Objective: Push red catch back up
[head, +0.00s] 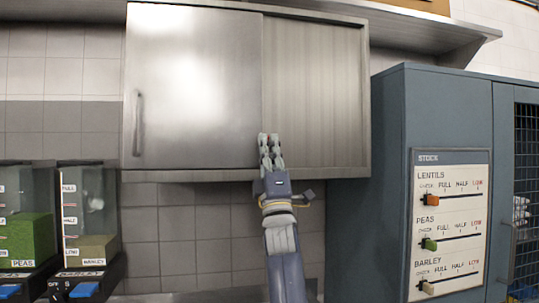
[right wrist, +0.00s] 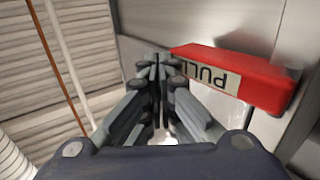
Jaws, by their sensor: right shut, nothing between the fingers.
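The red catch (right wrist: 265,85), with a white label reading PULL upside down in this picture, shows in the right wrist view, lying along a metal surface. My right gripper (right wrist: 160,60) is shut and empty, with its fingertips close to the left end of the catch. I cannot tell whether they touch it. The catch cannot be made out clearly there. My left gripper is not in view.
A blue-grey cabinet (head: 390,180) with a stock board (head: 450,225) stands at the right. Clear bins of peas (head: 30,240) and barley (head: 92,250) stand at the left. A shelf (head: 430,30) runs above the wall cabinet. Tiled wall shows below it.

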